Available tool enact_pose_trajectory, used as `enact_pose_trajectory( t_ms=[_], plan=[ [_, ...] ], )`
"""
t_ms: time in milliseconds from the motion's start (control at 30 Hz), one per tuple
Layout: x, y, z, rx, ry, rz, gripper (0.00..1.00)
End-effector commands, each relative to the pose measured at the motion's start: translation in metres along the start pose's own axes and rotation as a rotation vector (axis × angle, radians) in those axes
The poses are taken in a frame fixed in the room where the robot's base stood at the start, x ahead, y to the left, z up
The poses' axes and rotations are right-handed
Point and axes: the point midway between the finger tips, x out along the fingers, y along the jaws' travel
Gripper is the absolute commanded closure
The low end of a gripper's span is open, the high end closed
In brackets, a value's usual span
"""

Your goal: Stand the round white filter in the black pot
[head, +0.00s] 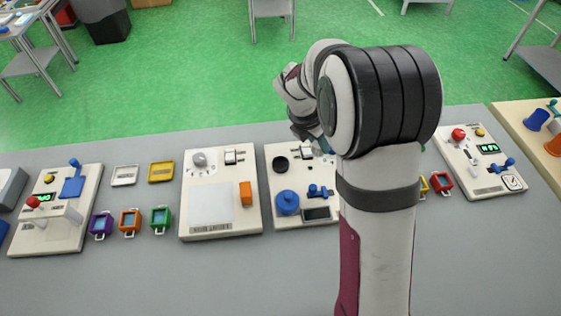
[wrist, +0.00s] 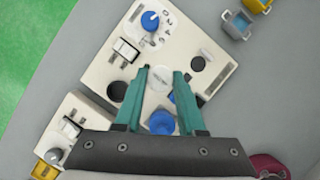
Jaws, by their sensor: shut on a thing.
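My gripper (wrist: 160,74) has teal fingers closed on the round white filter (wrist: 160,80), a pale disc between the fingertips in the wrist view. It is over the middle of a cream panel. A round black opening, which looks like the black pot (wrist: 117,91), is left of the fingers, apart from the filter. It also shows in the head view (head: 281,163). A second round black part (wrist: 198,64) is right of the fingers. In the head view my arm hides the filter and most of the fingers.
The panel also bears a blue round lid (wrist: 162,122), a rocker switch (wrist: 125,50) and a blue dial knob (wrist: 150,20). Another panel (head: 220,225) stands close on the left. Small coloured baskets (head: 130,221) stand farther left. The grey table front is clear.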

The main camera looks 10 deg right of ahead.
Motion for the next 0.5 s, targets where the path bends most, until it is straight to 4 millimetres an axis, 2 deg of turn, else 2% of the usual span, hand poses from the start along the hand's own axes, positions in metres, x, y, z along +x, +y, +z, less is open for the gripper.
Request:
enact_pose_trajectory(
  t_ms=[200,300,433,500],
  plan=[
    [0.026,0.059,-0.047,-0.007,0.001,-0.001,1.0],
    [0.034,0.077,-0.06,-0.005,0.0,0.0,1.0],
    [0.04,0.086,-0.068,-0.003,0.0,-0.001,1.0],
    [0.049,0.086,-0.072,-0.003,0.0,-0.002,1.0]
  ],
)
